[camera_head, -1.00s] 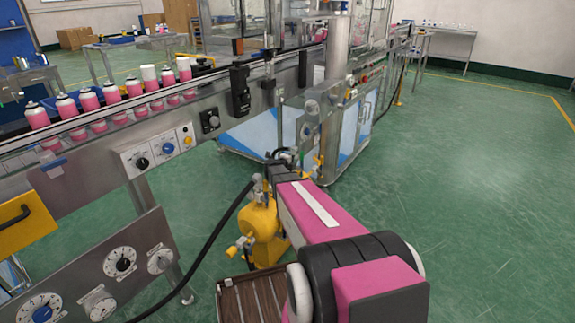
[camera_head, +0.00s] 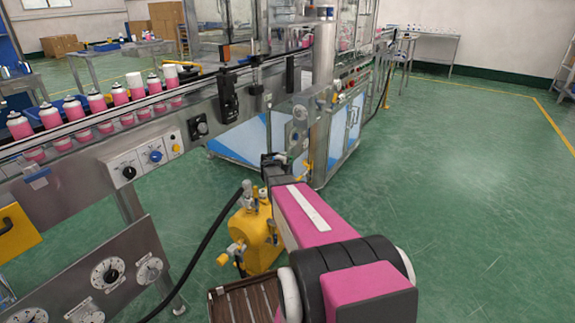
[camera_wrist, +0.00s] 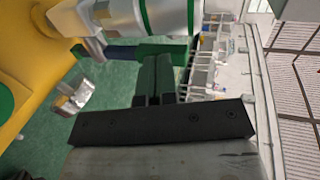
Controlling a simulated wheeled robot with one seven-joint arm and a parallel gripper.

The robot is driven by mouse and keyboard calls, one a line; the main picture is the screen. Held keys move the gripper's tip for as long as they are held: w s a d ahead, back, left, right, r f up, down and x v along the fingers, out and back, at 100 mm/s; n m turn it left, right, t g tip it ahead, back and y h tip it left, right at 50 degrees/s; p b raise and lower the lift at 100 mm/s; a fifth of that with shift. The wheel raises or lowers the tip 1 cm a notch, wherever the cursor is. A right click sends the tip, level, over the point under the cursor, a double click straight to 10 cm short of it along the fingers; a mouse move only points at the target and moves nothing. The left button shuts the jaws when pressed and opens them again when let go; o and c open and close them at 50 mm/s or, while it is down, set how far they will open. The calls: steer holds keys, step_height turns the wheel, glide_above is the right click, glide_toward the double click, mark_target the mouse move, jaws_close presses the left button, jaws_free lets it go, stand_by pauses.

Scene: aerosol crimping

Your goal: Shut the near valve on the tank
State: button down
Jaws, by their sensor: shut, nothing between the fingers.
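The yellow tank (camera_head: 258,238) stands on the floor beside the conveyor line. A small valve (camera_head: 236,249) with yellow knobs is on its near left side, and a grey fitting (camera_head: 247,190) is on top. In the wrist view the tank (camera_wrist: 22,45) fills the upper left. My gripper (camera_wrist: 155,68) is shut and empty. Its fingertips are close to a dark green bar (camera_wrist: 165,49) beside a pale fitting with a green ring (camera_wrist: 165,15); I cannot tell whether they touch.
A black hose (camera_head: 205,243) runs close to the tank's left. A brown slatted crate (camera_head: 243,300) stands in front of it. The conveyor (camera_head: 110,165) with pink cans lies left, and a glass-sided machine (camera_head: 340,130) stands behind. Open green floor (camera_head: 460,210) is on the right.

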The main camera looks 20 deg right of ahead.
steer(key=shift+w+d, duration=0.15)
steer(key=shift+d, duration=0.05)
steer(key=shift+w+d+r, duration=0.3)
steer(key=shift+w+d, duration=0.35)
steer(key=shift+d, duration=0.15)
steer(key=shift+w+d, duration=0.75)
steer(key=shift+d, duration=0.25)
steer(key=shift+s, duration=0.1)
